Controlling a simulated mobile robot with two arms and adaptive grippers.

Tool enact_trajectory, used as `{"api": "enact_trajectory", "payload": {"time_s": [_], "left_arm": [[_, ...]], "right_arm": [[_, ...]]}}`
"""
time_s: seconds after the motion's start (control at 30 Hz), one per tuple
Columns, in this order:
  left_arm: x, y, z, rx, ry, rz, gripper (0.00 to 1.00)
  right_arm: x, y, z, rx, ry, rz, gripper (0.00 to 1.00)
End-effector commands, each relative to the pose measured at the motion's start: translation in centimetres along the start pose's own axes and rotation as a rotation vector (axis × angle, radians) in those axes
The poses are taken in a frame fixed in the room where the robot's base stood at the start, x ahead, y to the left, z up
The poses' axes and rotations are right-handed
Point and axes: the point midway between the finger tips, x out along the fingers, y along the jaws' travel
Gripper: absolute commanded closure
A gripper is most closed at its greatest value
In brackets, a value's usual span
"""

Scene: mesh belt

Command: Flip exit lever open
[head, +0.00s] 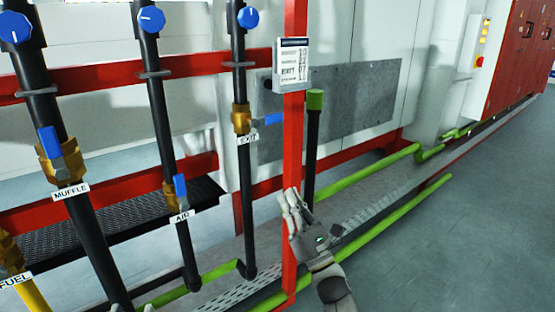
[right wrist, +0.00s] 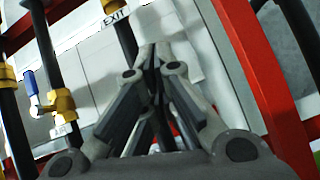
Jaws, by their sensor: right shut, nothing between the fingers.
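The exit lever (head: 274,118) is a blue handle lying roughly level, pointing right across its black pipe from the brass exit valve (head: 241,119). The white EXIT label (head: 248,138) is just below the valve; it also shows at the top of the right wrist view (right wrist: 116,15). The lever itself cannot be made out in that view. My right gripper (head: 288,198) is shut and empty, below and slightly right of the lever, apart from it. It overlaps the red upright post in the picture. In the right wrist view its fingertips (right wrist: 152,52) meet. My left gripper is not in view.
The red post (head: 293,135) stands close to the right of the lever, carrying a white sign (head: 291,65). The air lever (head: 180,187) and muffle lever (head: 50,141) stand nearly along their pipes. A green-capped black post (head: 313,130) rises behind. Floor at right is clear.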

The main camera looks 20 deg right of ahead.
Motion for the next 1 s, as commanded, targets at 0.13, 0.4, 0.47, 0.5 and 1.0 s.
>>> {"api": "enact_trajectory", "payload": {"time_s": [0.13,0.4,0.47,0.5,1.0], "left_arm": [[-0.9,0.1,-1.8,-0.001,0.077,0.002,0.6],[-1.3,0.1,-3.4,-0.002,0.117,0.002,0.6],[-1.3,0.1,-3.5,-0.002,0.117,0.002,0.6],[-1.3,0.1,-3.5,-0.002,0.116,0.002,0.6],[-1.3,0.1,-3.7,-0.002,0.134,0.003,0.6]], "right_arm": [[0.1,0.7,1.5,-0.144,-0.073,0.052,1.0],[0.5,1.4,2.8,-0.227,-0.111,0.077,1.0],[0.5,1.4,2.8,-0.226,-0.111,0.077,1.0],[0.5,1.3,2.8,-0.226,-0.11,0.076,1.0],[5.0,1.7,3.2,-0.224,-0.112,0.078,1.0]]}}
